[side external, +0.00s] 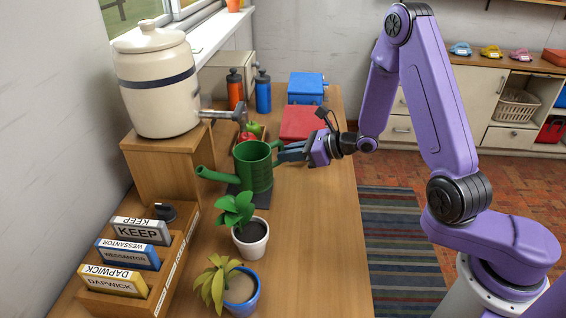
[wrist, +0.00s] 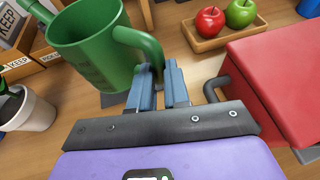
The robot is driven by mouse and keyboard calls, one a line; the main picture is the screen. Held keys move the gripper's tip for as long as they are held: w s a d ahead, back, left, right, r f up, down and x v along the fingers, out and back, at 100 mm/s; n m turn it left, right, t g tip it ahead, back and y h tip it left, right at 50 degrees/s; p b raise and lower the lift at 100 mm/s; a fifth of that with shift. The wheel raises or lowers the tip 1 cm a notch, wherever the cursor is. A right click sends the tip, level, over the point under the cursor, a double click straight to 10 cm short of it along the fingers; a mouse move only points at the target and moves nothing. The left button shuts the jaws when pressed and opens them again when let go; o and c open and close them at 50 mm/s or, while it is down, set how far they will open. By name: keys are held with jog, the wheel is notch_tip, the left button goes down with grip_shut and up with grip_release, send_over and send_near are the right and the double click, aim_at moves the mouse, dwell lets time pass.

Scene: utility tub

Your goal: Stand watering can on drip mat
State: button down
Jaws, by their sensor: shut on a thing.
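The green watering can (side external: 253,170) is upright on or just above the dark drip mat (side external: 262,200), below the crock's tap; I cannot tell whether its base touches. Its spout points left in the side view. In the wrist view the can (wrist: 88,48) fills the upper left, open top showing. My gripper (side external: 281,153) reaches in from the right and is shut on the can's handle. In the wrist view the fingers (wrist: 161,76) close around the handle's lower part. The can hides much of the mat.
A cream crock (side external: 155,85) with a tap stands on a wooden box at left. Two potted plants (side external: 250,236) stand in front of the can. A red box (side external: 302,122), a fruit tray (wrist: 225,32) and two bottles (side external: 263,93) are behind. The table's right front is clear.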

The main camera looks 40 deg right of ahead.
jog(key=shift+w+a, duration=0.5)
jog(key=shift+w, duration=0.25)
jog(key=shift+w+f, duration=0.1)
jog(key=shift+f, duration=1.65)
jog(key=shift+f, duration=0.15)
jog(key=c, duration=1.1)
grip_release()
